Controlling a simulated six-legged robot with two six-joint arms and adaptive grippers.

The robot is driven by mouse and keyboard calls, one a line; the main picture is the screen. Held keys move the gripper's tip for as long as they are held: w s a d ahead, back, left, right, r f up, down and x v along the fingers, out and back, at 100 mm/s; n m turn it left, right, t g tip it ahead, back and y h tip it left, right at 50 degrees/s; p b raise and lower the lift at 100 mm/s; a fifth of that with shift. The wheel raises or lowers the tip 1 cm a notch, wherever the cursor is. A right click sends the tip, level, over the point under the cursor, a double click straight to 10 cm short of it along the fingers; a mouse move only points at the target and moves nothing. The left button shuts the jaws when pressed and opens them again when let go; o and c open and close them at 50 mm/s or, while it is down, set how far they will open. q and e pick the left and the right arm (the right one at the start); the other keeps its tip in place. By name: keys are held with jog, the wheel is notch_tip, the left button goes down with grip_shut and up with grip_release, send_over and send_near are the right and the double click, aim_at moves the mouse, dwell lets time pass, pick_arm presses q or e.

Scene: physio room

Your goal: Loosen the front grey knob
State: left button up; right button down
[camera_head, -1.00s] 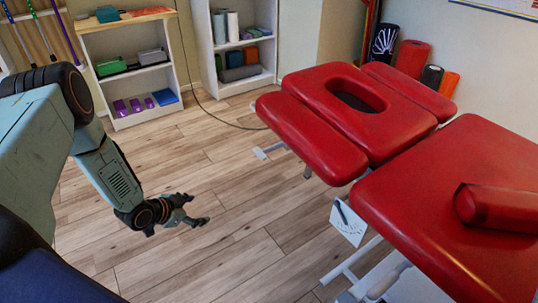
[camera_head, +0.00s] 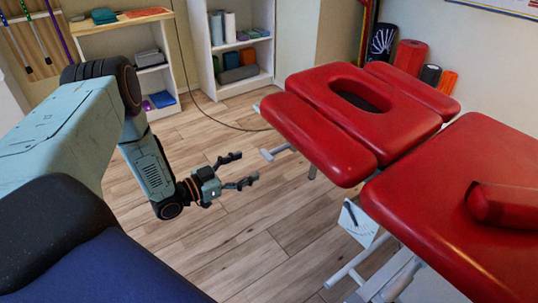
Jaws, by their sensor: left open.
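The red treatment table (camera_head: 450,190) fills the right side, with a headrest section that has an oval opening. Under its edge hangs a white plate (camera_head: 358,224) with a dark pointer or lever on it. I cannot make out a grey knob; the table's underside is mostly hidden by the padding. My left gripper (camera_head: 246,169) is open and empty, its two dark fingers pointing right, over the floor to the left of the headrest and apart from the table. My right gripper is not in view.
A red bolster (camera_head: 502,207) lies on the table. White metal legs (camera_head: 345,268) stand below it. Shelves (camera_head: 245,75) stand along the back wall, with rolls (camera_head: 410,58) in the corner. A dark cable runs over the floor. The wooden floor (camera_head: 240,230) around my gripper is clear.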

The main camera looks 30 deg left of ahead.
aim_at(264, 156)
pick_arm(q)
jog(key=b+x, duration=0.1)
jog(key=x, duration=0.2)
jog(key=b+x, duration=0.1)
jog(key=x, duration=0.2)
jog(key=shift+w+d+r+b, duration=0.2)
jog(key=shift+r+b, duration=0.05)
jog(key=shift+b, duration=0.1)
jog(key=shift+w+d+r, duration=0.1)
jog(key=shift+w+d, duration=0.1)
jog(key=shift+w, duration=0.35)
jog(key=shift+c, duration=0.5)
jog(key=c, duration=1.1)
